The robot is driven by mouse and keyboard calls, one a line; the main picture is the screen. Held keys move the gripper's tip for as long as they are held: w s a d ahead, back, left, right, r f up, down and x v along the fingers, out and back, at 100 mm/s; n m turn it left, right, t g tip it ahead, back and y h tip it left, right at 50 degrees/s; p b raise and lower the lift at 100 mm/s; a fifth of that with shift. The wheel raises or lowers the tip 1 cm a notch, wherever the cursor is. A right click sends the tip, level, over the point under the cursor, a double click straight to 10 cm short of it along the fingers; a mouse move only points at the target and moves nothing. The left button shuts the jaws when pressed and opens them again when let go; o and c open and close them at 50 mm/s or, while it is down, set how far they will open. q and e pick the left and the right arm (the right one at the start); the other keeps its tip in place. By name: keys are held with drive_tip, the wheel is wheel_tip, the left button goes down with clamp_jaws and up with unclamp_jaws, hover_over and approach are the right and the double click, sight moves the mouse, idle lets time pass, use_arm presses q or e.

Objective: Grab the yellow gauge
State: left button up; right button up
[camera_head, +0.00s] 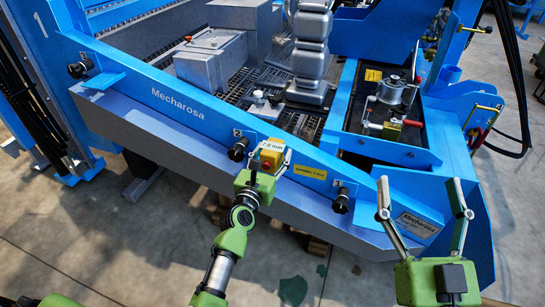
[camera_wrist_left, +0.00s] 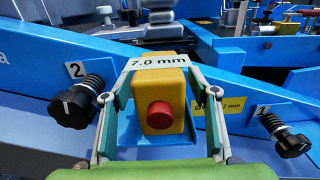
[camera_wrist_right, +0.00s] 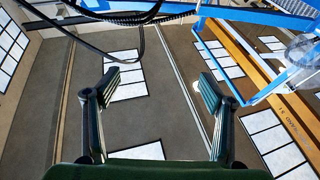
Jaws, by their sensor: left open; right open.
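The yellow gauge (camera_head: 271,152) is a small box on the blue frame's front beam. In the left wrist view the gauge (camera_wrist_left: 172,90) has a red button facing me and a white label reading 7.0 mm on top. My left gripper (camera_head: 269,157) is open, with one finger on each side of the gauge. In the left wrist view the fingers of my left gripper (camera_wrist_left: 160,84) look close to its sides; I cannot tell whether they touch. My right gripper (camera_head: 420,198) is open and empty at the lower right. It also shows empty in the right wrist view (camera_wrist_right: 158,92).
Black knobs numbered 2 (camera_head: 238,149) and 1 (camera_head: 341,201) stick out of the beam on either side of the gauge. A metal device with red handles (camera_head: 396,93) stands on the machine's right part. The concrete floor (camera_head: 95,245) in front is mostly clear.

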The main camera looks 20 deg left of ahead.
use_arm(q)
drive_tip(key=shift+r, duration=0.1)
clamp_jaws()
